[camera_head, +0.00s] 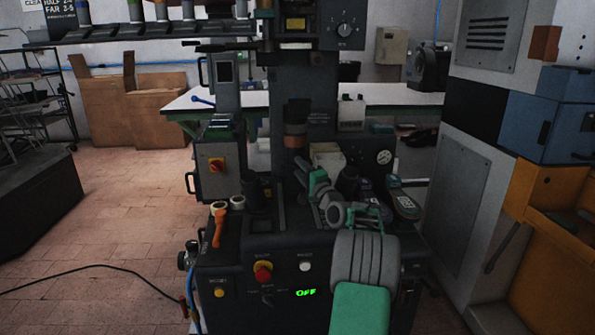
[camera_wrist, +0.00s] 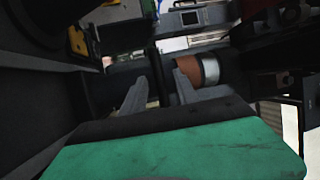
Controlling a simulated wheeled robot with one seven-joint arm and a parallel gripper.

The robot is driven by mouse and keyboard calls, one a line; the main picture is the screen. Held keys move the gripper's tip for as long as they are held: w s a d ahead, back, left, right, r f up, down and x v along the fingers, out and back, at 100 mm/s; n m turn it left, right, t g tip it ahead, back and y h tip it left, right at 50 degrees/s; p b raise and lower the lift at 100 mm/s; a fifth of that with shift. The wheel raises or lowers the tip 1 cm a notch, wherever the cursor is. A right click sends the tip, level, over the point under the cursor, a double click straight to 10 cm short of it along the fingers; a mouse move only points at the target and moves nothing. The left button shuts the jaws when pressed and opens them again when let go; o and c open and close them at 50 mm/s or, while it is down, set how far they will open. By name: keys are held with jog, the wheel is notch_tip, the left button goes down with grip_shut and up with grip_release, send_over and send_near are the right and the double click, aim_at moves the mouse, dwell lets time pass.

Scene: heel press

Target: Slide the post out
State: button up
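The post I take to be the dark upright cylinder with a copper-brown band (camera_head: 295,141), standing at the middle of the dark press (camera_head: 235,265). In the wrist view a brown and silver banded cylinder (camera_wrist: 208,70), likely the same post, lies across the picture just beyond the right finger. My gripper (camera_wrist: 160,85) is open, its two grey fingers apart with no object clearly held between them. In the head view my gripper (camera_head: 308,172) is low in front of the post, on its right side. Its fingertips are hard to make out there, and contact cannot be told.
The press front has a red knob (camera_head: 263,272) and a green "OFF" display (camera_head: 306,292). An orange-handled part (camera_head: 218,225) stands at its left. A white-topped table (camera_head: 390,94) is behind. A grey cabinet (camera_head: 480,170) stands close on the right. The tiled floor at left is mostly clear.

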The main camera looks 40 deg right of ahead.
jog(key=shift+x, duration=1.15)
grip_shut()
jog(key=shift+s, duration=0.1)
dwell(0.4)
